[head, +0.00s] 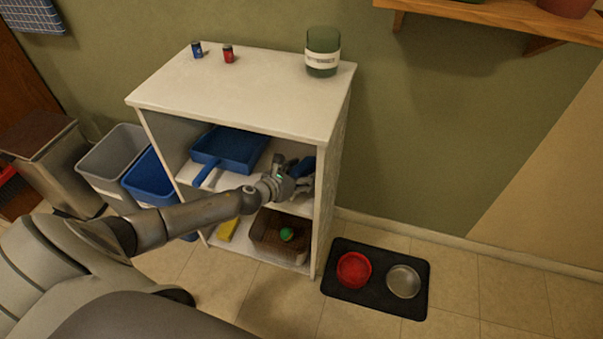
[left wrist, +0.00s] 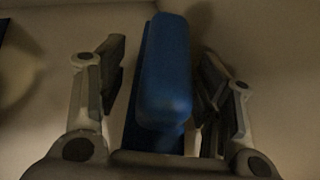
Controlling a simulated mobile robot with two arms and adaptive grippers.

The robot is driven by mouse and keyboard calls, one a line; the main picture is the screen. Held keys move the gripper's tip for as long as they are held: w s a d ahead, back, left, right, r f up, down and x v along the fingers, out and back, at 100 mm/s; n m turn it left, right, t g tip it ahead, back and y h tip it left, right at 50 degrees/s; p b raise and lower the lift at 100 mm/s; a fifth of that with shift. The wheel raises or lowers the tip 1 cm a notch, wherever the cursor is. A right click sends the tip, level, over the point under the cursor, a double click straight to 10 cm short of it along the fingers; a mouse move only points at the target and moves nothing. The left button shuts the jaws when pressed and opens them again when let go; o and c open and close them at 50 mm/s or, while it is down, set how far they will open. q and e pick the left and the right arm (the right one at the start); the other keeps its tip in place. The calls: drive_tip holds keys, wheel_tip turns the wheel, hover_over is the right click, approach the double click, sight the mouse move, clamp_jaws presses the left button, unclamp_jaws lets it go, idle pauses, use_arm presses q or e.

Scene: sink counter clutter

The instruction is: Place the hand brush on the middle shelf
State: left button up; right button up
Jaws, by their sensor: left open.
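The blue hand brush (head: 306,165) is on the middle shelf (head: 227,182) of the white shelf unit, at its right end, and is partly hidden by my left gripper (head: 297,178). In the left wrist view, the brush's blue body (left wrist: 166,75) lies between the two spread fingers of my left gripper (left wrist: 170,85). A gap shows on each side, so the gripper is open around the brush and not closed on it. I cannot tell whether the brush's far end touches the unit's side wall. My right gripper is not in view.
A blue dustpan (head: 235,148) lies on the middle shelf, left of my gripper. Below are a brown basket (head: 264,250) with a green ball (head: 287,234) and a yellow item (head: 228,229). The unit's right side panel (head: 328,190) stands close to my gripper.

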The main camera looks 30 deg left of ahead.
sight(295, 176)
use_arm(q)
drive_tip(key=shift+r, duration=0.1)
